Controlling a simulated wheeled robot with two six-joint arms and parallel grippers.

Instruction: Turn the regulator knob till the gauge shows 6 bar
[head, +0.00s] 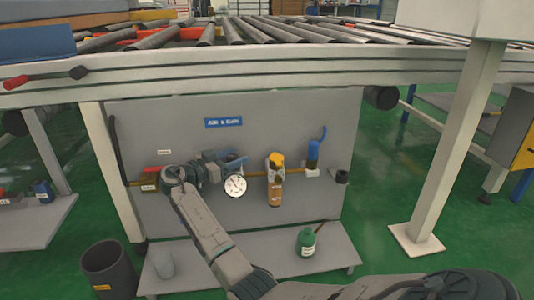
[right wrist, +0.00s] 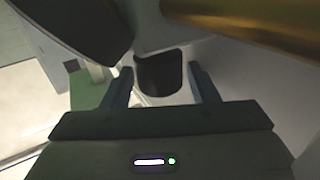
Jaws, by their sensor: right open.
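The pressure gauge (head: 236,186), a round white dial, sits on the grey panel below a brass pipe. Its needle and numbers are too small to read. My right gripper (head: 222,164) is just above and left of the gauge, at the regulator, and largely covers it. A blue part shows by its fingers; I cannot tell whether it is the knob. In the right wrist view the fingers (right wrist: 163,86) are apart, with a dark rounded part (right wrist: 160,72) between them on a pale body. I cannot tell whether they touch it. My left gripper is out of view.
On the panel (head: 330,110) are a red-handled valve (head: 157,169) at left, a yellow-topped unit (head: 275,183) and a blue-topped unit (head: 313,156) at right. A green bottle (head: 306,242) stands on the low shelf. A roller conveyor (head: 250,65) runs above the panel.

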